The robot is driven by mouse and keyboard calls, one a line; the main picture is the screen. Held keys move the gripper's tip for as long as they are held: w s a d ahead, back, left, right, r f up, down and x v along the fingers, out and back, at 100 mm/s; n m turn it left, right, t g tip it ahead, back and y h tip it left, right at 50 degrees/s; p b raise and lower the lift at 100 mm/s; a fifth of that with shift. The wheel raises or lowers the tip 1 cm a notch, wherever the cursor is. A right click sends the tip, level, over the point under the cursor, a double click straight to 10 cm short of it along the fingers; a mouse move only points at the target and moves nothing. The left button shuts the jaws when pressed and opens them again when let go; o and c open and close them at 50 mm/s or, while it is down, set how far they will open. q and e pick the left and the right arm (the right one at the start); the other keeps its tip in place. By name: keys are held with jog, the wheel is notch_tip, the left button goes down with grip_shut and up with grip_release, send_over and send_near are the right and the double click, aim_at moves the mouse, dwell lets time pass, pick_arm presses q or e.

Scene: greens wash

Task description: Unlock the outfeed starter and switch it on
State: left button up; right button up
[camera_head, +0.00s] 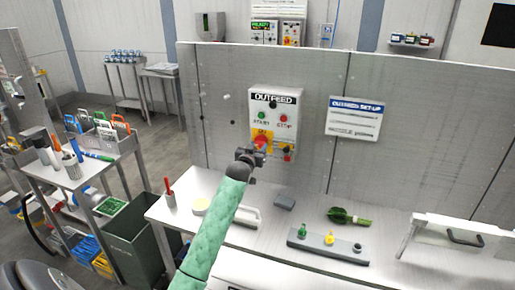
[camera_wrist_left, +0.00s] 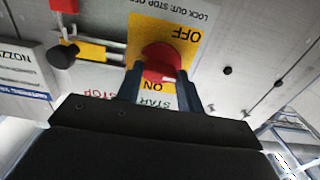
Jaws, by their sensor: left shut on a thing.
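The OUTFEED starter panel (camera_head: 275,102) is on the grey wall, with a green START button (camera_head: 262,115) and a red STOP button (camera_head: 284,118). Below them is a red rotary switch (camera_head: 261,142) on a yellow ON/OFF plate (camera_wrist_left: 187,20). My left gripper (camera_head: 258,151) is at the switch. In the left wrist view its fingers are shut on the red handle (camera_wrist_left: 158,62), between the OFF and ON words. The handle's exact setting is hard to tell. Beside the plate are a black knob (camera_wrist_left: 63,55), a yellow piece and a red block (camera_wrist_left: 65,5) that looks like a padlock. My right gripper is out of view.
An OUTFEED SET-UP sign (camera_head: 355,118) is right of the panel. A side cart with tools stands left.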

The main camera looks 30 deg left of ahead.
pick_arm(q)
jog(key=m, duration=0.3)
jog(key=shift+b, duration=0.3)
jog(key=shift+m, duration=0.9)
jog(key=m, duration=0.3)
jog(key=shift+m+b, duration=0.3)
jog(key=shift+m, duration=0.1)
jog(key=m, duration=0.6)
jog(key=shift+m, duration=1.7)
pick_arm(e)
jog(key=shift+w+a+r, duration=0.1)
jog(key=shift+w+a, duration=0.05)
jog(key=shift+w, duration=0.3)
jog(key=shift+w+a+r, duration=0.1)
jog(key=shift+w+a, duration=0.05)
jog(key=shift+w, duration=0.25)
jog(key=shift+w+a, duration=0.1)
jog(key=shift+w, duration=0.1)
